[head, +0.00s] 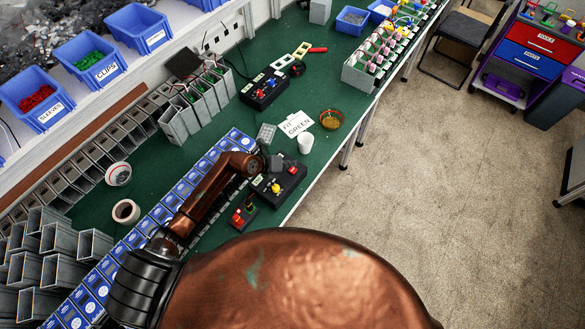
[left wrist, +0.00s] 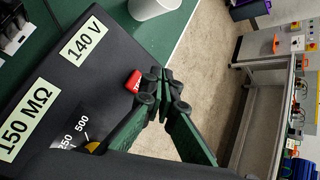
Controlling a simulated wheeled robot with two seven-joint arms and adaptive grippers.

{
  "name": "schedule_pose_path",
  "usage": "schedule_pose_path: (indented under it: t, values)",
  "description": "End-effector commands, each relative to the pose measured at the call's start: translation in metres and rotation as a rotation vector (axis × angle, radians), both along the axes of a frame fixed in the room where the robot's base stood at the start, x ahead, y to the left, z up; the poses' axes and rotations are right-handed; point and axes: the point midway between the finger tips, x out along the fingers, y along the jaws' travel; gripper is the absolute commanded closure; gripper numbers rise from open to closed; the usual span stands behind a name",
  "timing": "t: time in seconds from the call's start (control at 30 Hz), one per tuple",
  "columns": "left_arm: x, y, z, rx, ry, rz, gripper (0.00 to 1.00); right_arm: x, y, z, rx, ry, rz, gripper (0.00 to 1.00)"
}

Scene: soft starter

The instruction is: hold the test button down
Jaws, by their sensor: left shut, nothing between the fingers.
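The black tester (head: 268,192) lies on the green bench near its front edge. Its red test button (left wrist: 132,82) sits at the edge of its top face in the left wrist view, beside labels reading 150 MΩ and 140 V. A yellow knob (left wrist: 95,147) with a dial shows there too. My left gripper (left wrist: 162,86) is shut and empty, its fingertips just right of the red button in that view. Whether they touch it cannot be told. In the head view my left gripper (head: 277,164) is over the tester's far side. My right gripper is not in view.
A white cup (head: 305,143) stands close beyond the tester, near a card reading FIT GREEN (head: 295,124) and an amber dish (head: 331,119). A small box with red and yellow parts (head: 243,214) lies nearer. Blue boxes (head: 171,200) line the bench to the left.

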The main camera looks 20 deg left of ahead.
Motion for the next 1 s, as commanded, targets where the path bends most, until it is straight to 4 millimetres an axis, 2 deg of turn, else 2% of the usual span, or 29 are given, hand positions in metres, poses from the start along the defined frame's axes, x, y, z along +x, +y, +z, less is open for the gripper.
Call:
schedule_pose_path:
  t: [0.03, 0.33, 1.0]
  values:
    - [0.0, 0.0, 0.01, 0.001, -0.001, 0.0, 1.0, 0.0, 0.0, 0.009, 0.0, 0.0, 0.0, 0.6]
    - [0.0, 0.0, 0.036, 0.001, 0.0, -0.001, 1.0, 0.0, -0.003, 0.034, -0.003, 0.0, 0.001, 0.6]
    - [0.0, 0.0, 0.035, -0.001, 0.0, -0.001, 1.0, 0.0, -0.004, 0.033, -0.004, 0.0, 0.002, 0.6]
